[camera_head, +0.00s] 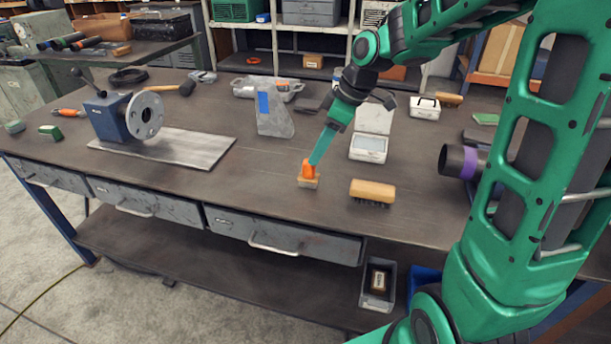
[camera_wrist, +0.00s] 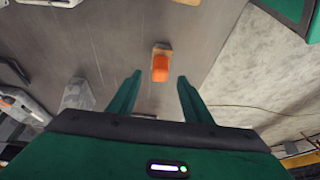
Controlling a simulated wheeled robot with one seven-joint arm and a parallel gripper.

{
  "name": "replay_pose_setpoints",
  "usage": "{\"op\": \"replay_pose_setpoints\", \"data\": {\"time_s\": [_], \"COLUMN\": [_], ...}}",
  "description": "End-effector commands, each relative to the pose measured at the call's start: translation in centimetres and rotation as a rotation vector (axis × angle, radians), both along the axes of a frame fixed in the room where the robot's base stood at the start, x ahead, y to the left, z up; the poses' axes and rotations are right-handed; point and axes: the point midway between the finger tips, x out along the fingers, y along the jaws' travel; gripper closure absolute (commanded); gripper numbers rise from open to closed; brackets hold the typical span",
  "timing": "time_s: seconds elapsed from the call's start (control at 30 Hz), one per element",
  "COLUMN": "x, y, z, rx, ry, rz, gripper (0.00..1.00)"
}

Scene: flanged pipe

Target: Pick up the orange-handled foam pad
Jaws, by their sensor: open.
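The foam pad (camera_head: 308,183) with its orange handle (camera_head: 309,168) sits on the workbench near the front edge, handle up. In the wrist view, the orange handle (camera_wrist: 160,68) and the tan end of the pad (camera_wrist: 162,47) show ahead of my fingertips, roughly centred between them. My gripper (camera_head: 318,158) points down close to the handle in the head view, its fingers overlapping the handle's upper area. In the wrist view my gripper (camera_wrist: 158,80) is open, with nothing between the two green fingers. I cannot tell the exact gap between the fingers and the handle.
A wooden brush (camera_head: 372,191) lies to the right of the pad. A white-framed device (camera_head: 369,148) and a grey angled block (camera_head: 273,115) stand behind. A blue flanged fixture (camera_head: 122,116) rests on a metal plate (camera_head: 165,150) at left.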

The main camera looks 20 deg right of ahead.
Motion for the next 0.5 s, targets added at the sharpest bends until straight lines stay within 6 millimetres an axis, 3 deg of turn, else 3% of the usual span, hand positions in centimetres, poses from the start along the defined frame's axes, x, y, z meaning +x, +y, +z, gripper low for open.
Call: {"op": "replay_pose_setpoints", "data": {"time_s": [0.27,0.5], "x": [0.5,1.6], "y": [0.8,2.1], "z": [-1.8,-4.6], "rx": [0.000,-0.001], "ry": [0.004,0.004], "rz": [0.000,-0.001], "gripper": [0.55,0.55]}}
